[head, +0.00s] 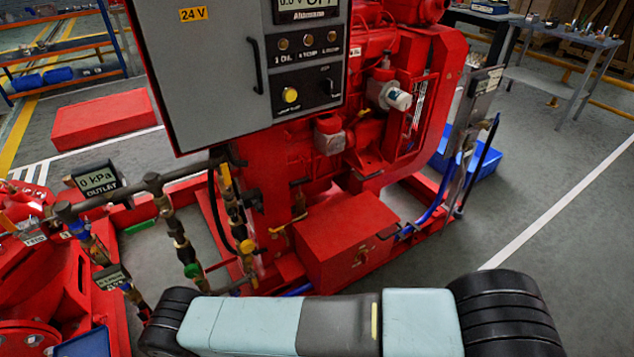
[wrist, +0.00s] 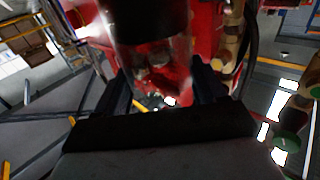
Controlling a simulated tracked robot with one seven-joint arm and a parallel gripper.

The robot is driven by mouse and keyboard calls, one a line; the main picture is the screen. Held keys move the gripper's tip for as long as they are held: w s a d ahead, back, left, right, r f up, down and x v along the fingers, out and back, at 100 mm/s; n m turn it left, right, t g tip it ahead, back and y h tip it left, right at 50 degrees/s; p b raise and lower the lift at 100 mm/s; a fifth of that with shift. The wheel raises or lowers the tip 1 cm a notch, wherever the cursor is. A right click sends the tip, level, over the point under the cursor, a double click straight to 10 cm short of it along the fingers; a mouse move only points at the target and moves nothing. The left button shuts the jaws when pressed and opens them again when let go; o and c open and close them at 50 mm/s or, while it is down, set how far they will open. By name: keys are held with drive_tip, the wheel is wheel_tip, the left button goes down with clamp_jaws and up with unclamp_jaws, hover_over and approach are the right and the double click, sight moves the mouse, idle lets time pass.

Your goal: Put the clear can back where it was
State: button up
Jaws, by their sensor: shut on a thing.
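In the wrist view, my gripper (wrist: 160,84) has its two dark fingers on either side of a see-through can (wrist: 150,55) and is shut on it. The can is close to the camera, with a dark band near the top of the picture. Red machinery shows through its lower part. Whether the can touches anything besides my fingers cannot be told. My gripper and the held can do not show in the head view.
The red diesel pumpset (head: 370,120) carries a grey control panel (head: 245,70). Pipes with valves and an outlet gauge (head: 97,179) stand at the left. A red box (head: 338,232) sits low in front. Clear floor (head: 555,215) lies to the right, with a workbench (head: 565,40) behind.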

drive_tip(key=w+d+r+n+y, duration=0.1)
drive_tip(key=w+d+r, duration=0.3)
drive_tip(key=w+r, duration=0.6)
drive_tip(key=w+d+r+y, duration=0.1)
drive_tip(key=w+d+r, duration=0.4)
drive_tip(key=w+r, duration=0.5)
drive_tip(key=w, duration=0.8)
drive_tip(key=shift+w+d+r+n+t, duration=0.15)
drive_tip(key=shift+r+n+t, duration=0.05)
drive_tip(key=shift+n+t, duration=0.2)
drive_tip(key=shift+y, duration=0.5)
drive_tip(key=w+d+r, duration=0.1)
drive_tip(key=d, duration=0.1)
drive_tip(key=w+d+r, duration=0.3)
drive_tip(key=d+r, duration=0.1)
drive_tip(key=shift+w+d, duration=0.2)
drive_tip(key=shift+w, duration=0.1)
drive_tip(key=shift+n+y, duration=0.4)
drive_tip(key=shift+y, duration=0.1)
drive_tip(key=d+r, duration=0.5)
drive_tip(key=d, duration=0.3)
drive_tip(key=w+d+r, duration=0.1)
drive_tip(key=d+r, duration=0.4)
drive_tip(key=d, duration=0.3)
drive_tip(key=d+r, duration=0.5)
drive_tip(key=d, duration=0.2)
drive_tip(key=shift+w+d, duration=0.3)
drive_tip(key=shift+d, duration=0.1)
